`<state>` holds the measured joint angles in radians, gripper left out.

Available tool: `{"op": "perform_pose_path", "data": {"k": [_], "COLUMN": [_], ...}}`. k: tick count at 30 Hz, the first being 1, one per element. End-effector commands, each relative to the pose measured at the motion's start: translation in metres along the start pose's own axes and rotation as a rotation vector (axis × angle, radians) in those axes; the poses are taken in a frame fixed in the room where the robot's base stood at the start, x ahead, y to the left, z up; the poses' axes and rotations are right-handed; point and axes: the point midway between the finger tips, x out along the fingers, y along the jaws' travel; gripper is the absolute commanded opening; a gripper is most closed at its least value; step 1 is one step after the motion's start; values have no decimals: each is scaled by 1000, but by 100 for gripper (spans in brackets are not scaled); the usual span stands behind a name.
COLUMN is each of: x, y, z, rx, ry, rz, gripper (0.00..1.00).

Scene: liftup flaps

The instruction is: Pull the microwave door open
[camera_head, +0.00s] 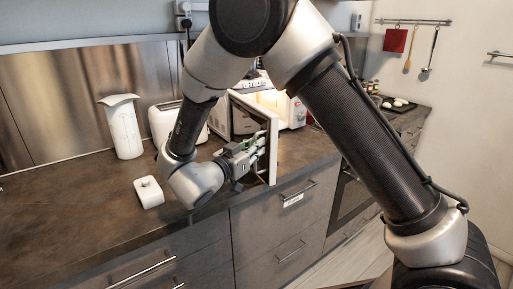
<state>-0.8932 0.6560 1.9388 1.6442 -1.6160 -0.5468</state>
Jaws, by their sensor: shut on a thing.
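The microwave (219,118) stands on the counter, partly hidden behind my arm and its door. Its white-framed door (273,150) is swung out from the body toward the counter's front edge, and a bright area shows behind it. My gripper (259,150) is on the left side of the door, near its free edge. It is shut on the door handle, but the handle itself is mostly hidden by the fingers.
The dark counter (75,210) is clear at the front left. A small white object (148,193) lies near my wrist. A white pitcher (124,128) and white toaster (163,122) stand behind. Drawers (285,225) lie below the door.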

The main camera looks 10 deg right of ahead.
Motion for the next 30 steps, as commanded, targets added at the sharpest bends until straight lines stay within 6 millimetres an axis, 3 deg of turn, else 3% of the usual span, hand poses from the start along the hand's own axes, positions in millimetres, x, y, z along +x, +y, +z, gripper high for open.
{"op": "perform_pose_path", "data": {"k": [1, 2, 5, 17, 30], "x": [0, 0, 0, -6, -94], "y": [1, 1, 1, 0, 0], "z": [1, 1, 1, 0, 0], "rx": [-4, -4, -3, -1, 0], "ry": [-1, -1, -1, -1, -1], "rz": [2, 2, 2, 0, -3], "gripper": [0, 12, 30, 31, 31]}}
